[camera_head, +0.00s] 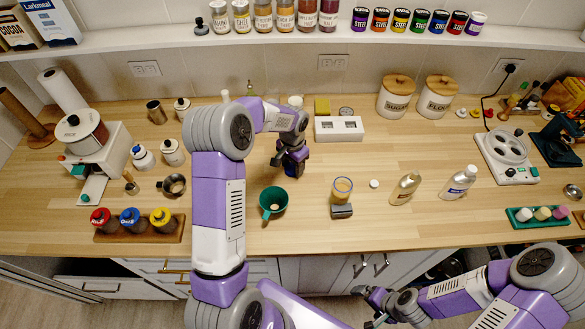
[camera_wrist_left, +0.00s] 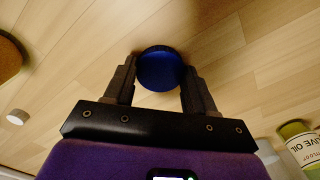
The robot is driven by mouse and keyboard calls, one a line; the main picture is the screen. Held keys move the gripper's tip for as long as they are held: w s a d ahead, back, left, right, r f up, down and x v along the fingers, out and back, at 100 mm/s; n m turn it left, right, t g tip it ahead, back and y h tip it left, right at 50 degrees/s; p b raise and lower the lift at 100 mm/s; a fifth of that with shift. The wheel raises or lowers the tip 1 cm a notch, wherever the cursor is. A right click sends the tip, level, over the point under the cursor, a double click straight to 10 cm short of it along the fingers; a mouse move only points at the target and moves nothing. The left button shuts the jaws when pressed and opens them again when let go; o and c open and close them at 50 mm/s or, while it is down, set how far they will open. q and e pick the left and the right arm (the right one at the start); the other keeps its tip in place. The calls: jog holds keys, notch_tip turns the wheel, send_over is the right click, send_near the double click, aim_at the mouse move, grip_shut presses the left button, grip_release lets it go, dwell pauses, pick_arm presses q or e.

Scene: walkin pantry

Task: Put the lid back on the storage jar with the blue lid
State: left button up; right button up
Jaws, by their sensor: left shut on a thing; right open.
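My left gripper (camera_head: 292,166) is over the middle of the counter, pointing down. In the left wrist view its fingers (camera_wrist_left: 159,88) are shut on a round blue lid (camera_wrist_left: 158,68); only a dark blue patch of it (camera_head: 293,172) shows in the head view. Whether anything is under the lid is hidden. A clear jar with amber contents (camera_head: 342,188) stands to the right, its top looking uncovered. A jar with a blue top (camera_head: 130,219) sits in a wooden rack at left, between a red-topped and a yellow-topped one. My right gripper (camera_head: 372,301) is open and empty, low in front of the counter.
A green funnel (camera_head: 272,202) stands in front of my left gripper. Bare wood lies between these things.

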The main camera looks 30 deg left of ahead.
aim_at(292, 168)
pick_arm(q)
jog(key=shift+r, duration=0.1)
notch_tip(292, 168, up, 10)
jog(key=p, duration=0.1)
dwell(0.3)
